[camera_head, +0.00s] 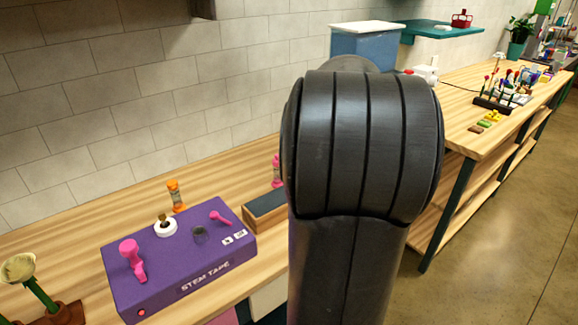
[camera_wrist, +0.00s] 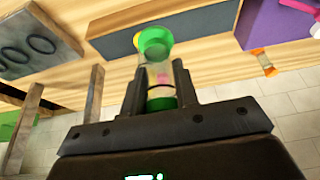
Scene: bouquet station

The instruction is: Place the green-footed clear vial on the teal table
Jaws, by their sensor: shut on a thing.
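A clear vial (camera_wrist: 153,42) with green ends is between the two fingers of my gripper (camera_wrist: 158,76) in the wrist view. The fingers are shut on its clear body, and one green end sticks out past the fingertips. In the wrist view the vial appears above the wooden bench. In the head view my arm hides the gripper and vial. A teal top (camera_head: 452,33) shows at the back right in the head view, against the wall; a red item and a pale item are on it.
A purple stem tape box (camera_head: 180,262) stands on the wooden bench at left, with an orange-ended vial (camera_head: 176,195) behind it. A blue bin (camera_head: 368,50) stands behind my arm. Open floor (camera_head: 490,240) lies at right.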

